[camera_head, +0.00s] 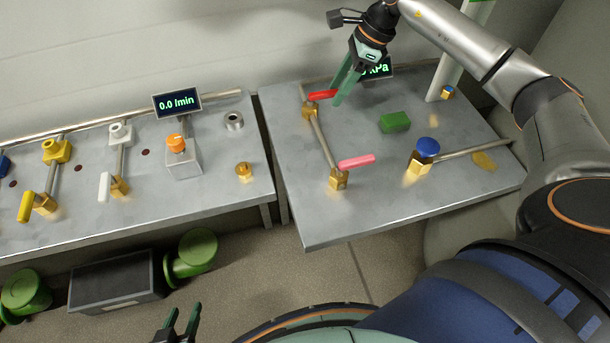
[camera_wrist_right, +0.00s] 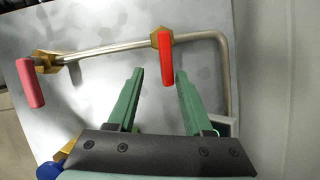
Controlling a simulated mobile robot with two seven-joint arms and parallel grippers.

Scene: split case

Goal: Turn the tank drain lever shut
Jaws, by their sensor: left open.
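On the right table, a red lever (camera_head: 322,96) and a pink lever (camera_head: 356,162) sit on brass valves joined by a steel pipe. Nothing visible labels either as the tank drain. My right gripper (camera_head: 341,90) is open at the red lever. In the right wrist view the red lever (camera_wrist_right: 166,60) appears between the fingertips of my gripper (camera_wrist_right: 160,72), with gaps on both sides; its depth relative to them is unclear. The pink lever (camera_wrist_right: 31,84) is at the left there. My left gripper (camera_head: 183,312) is open and empty, low at the bottom edge.
The right table (camera_head: 325,225) also holds a green block (camera_head: 394,122), a blue-capped brass valve (camera_head: 428,147) and a kPa display (camera_head: 376,70) partly hidden by my gripper. The left bench (camera_head: 215,180) carries yellow and white levers, an orange knob (camera_head: 176,142) and a 0.0 l/min display (camera_head: 177,102).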

